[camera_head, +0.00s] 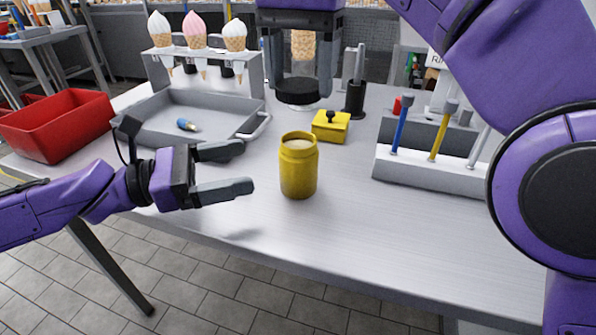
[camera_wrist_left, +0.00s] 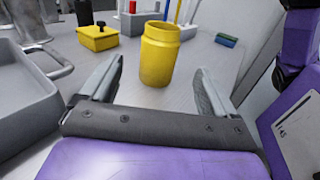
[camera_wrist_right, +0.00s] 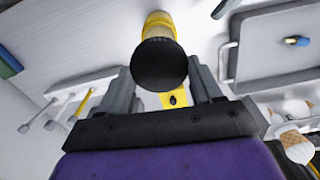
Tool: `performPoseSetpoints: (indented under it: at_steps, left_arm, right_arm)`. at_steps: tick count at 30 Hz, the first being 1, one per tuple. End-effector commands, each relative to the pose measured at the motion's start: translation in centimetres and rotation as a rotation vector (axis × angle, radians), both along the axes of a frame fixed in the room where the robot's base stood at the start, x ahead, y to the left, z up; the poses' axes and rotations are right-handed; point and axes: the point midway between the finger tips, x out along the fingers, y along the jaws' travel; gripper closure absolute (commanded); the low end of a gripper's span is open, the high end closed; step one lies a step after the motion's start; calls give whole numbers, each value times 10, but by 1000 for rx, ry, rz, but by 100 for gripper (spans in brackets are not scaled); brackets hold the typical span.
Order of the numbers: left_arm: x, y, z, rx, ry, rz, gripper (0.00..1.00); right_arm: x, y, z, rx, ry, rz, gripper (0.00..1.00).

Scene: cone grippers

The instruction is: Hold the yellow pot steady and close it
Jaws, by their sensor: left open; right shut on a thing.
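The yellow pot (camera_head: 298,170) stands upright on the grey table, its mouth open at the top with pale contents. In the left wrist view the pot (camera_wrist_left: 160,55) is ahead, beyond the open fingers. My left gripper (camera_head: 241,168) is open and empty, left of the pot and apart from it. My right gripper (camera_head: 300,88) points down behind the pot and is shut on a round black lid (camera_head: 299,91), held above the table. In the right wrist view the lid (camera_wrist_right: 159,65) is between the fingers and partly hides the pot (camera_wrist_right: 160,22).
A yellow box with a black knob (camera_head: 331,127) sits behind the pot. A grey tray (camera_head: 165,142) with a small blue and yellow item is left, a red bin (camera_head: 60,125) further left. A tool rack (camera_head: 420,172) is right. The table front is clear.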

Motion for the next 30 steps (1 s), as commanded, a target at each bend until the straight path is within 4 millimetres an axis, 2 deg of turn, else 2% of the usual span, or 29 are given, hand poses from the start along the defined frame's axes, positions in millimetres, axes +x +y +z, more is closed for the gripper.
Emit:
performPoseSetpoints:
  at_steps: [9, 15, 21, 29, 30]
  left_arm:
    - [16, -58, -3, 2, 6, -2, 10]
    - [26, -89, -2, 2, 3, -1, 10]
    - [30, -102, -1, 1, 1, 1, 10]
    - [30, -103, -1, 0, -1, 1, 10]
    - [30, -103, -1, 1, 0, 1, 20]
  right_arm:
    - [0, 1, 0, 0, -1, 3, 63]
    - [0, 1, 0, 0, -1, 4, 63]
    - [0, 2, 0, 0, -1, 4, 63]
    - [0, 2, 0, 0, -1, 4, 63]
    - [0, 2, 0, 0, -1, 4, 63]
